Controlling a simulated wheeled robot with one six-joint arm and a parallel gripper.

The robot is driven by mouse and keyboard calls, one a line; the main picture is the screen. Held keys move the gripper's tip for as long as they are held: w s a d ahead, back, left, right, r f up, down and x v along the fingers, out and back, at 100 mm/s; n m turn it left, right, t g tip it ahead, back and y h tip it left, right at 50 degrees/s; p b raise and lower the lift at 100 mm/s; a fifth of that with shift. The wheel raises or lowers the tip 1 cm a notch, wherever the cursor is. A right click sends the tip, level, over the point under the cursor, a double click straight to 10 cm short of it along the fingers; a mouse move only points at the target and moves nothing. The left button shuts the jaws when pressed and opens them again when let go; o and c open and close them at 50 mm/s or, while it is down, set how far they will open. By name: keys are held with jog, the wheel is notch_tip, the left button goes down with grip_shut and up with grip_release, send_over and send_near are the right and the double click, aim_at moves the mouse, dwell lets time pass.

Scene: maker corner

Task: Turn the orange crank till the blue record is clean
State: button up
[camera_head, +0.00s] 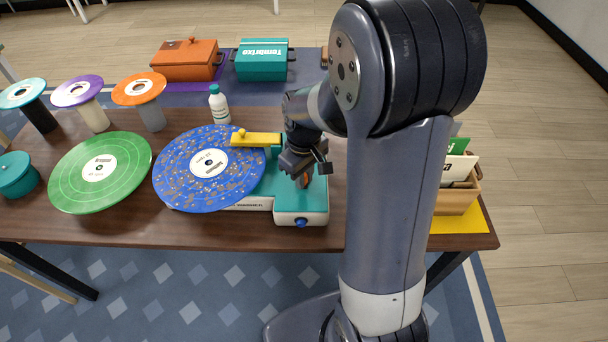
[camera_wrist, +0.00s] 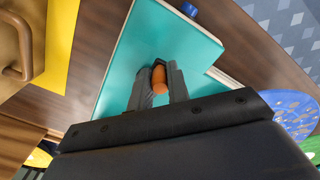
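The blue record (camera_head: 185,160) lies flat on the record cleaner (camera_head: 300,208), a teal and white box, with brownish specks over much of its face. A yellow arm (camera_head: 255,139) reaches from the cleaner over the record's edge. My gripper (camera_head: 304,172) points down over the cleaner's right part. In the wrist view its two fingers stand either side of the orange crank (camera_wrist: 159,79), close against its knob, with no clear gap. The crank's lower part is hidden. The record's edge also shows in the wrist view (camera_wrist: 292,108).
A green record (camera_head: 75,175) lies left of the blue one. Small discs on stands (camera_head: 139,88) and a white bottle (camera_head: 219,104) stand behind. A wooden record crate (camera_head: 458,198) is right of my arm. Orange (camera_head: 186,62) and teal (camera_head: 262,66) boxes sit at the back.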

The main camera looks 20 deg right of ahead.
grip_shut()
